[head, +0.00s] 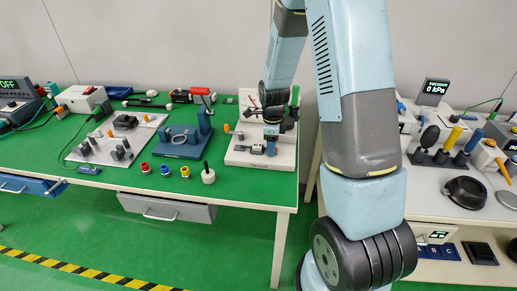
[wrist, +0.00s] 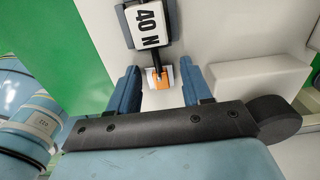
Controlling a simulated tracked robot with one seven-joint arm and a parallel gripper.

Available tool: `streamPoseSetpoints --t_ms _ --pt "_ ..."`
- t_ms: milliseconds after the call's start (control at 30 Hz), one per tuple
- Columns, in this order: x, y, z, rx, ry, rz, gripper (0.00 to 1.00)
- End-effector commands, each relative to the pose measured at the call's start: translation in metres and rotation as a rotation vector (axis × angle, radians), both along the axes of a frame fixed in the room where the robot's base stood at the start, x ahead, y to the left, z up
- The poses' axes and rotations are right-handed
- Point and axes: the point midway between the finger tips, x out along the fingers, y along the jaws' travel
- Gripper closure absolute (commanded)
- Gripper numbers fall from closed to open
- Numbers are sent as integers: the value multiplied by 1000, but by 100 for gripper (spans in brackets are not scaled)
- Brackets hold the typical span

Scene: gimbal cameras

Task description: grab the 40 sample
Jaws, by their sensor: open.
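In the wrist view, the 40 sample (wrist: 148,25) is a dark piece with a white plate marked "40 N". A thin dark stem runs from it to a small orange and white end (wrist: 158,77). My gripper (wrist: 160,72) is open, with one blue finger on each side of that orange end and clear gaps to both. The labelled plate lies beyond the fingertips. In the head view, my gripper (head: 271,140) points down over a white stand (head: 262,162) at the green table's right end. I cannot clearly pick out the sample there.
A blue fixture (head: 178,143) stands left of the white stand, with several coloured plugs (head: 165,169) in front. A pale block (wrist: 258,78) lies right of my fingers in the wrist view. A second bench (head: 450,205) with instruments stands at the right.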

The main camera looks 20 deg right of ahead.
Motion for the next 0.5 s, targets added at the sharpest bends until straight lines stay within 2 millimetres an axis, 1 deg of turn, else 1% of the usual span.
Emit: streamPoseSetpoints --t_ms 233,500 --pt "0 0 -1 0 -1 1 51" --pt "0 1 -1 0 -1 1 77"
